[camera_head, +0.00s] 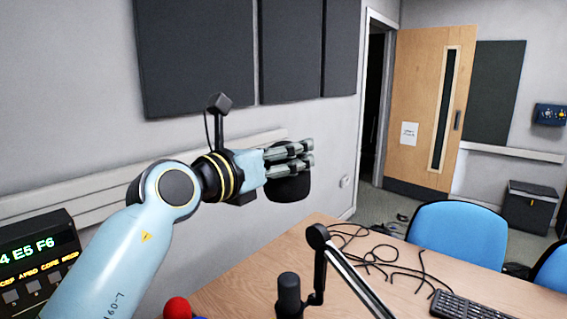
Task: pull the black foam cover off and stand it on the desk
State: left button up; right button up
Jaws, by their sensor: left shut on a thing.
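My left gripper (300,157) is shut on the black foam cover (288,188). It holds the cover in the air, above the far left part of the wooden desk (235,278). The cover's lower part hangs below the fingers; its top is partly hidden behind them. A dark microphone (289,296) stands below, near the front of the view, apart from the cover. Its black boom arm (320,238) is beside it on the right. My right gripper is not in view.
Loose black cables (375,247) lie across the back of the desk. A keyboard (470,307) is at the front right. Blue chairs (455,228) stand behind the desk. A red ball-like thing (177,308) is at the lower left, near a lit display unit (38,250). Desk between microphone and wall is clear.

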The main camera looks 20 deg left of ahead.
aim_at(282, 143)
pick_arm(q)
jog(key=shift+a+r, duration=0.1)
jog(key=shift+r, duration=1.4)
